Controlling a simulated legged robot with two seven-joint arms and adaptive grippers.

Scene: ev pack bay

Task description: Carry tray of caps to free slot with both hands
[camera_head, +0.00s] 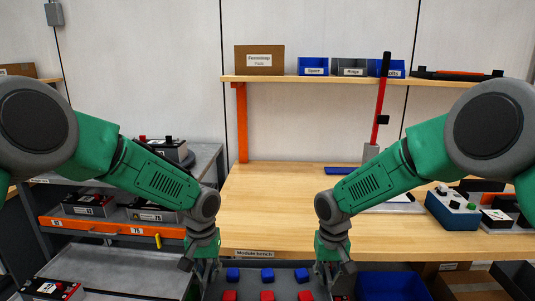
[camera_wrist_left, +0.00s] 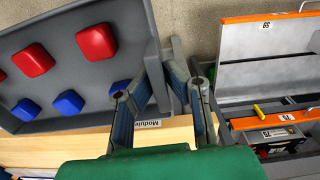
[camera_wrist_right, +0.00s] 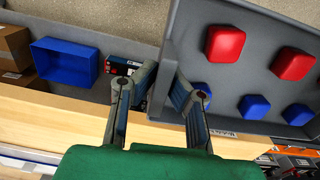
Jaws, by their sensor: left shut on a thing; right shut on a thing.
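The grey tray (camera_head: 250,288) is at the bottom of the head view, in front of the bench's front edge. It holds rows of red caps (camera_head: 267,296) and blue caps (camera_head: 267,275). My left gripper (camera_head: 205,272) is shut on the tray's left side, and my right gripper (camera_head: 333,272) is shut on its right side. The tray wall shows at the fingers in the left wrist view (camera_wrist_left: 145,40) and in the right wrist view (camera_wrist_right: 176,40). The tray's near part is cut off in the head view. I cannot tell which place is the free slot.
The wooden bench (camera_head: 275,200) has a wide clear area. A grey rack (camera_head: 110,270) with orange-fronted shelves and black battery units stands at left. A blue bin (camera_head: 390,285) is below the bench at right. A blue control box (camera_head: 452,210) stands on the bench at right.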

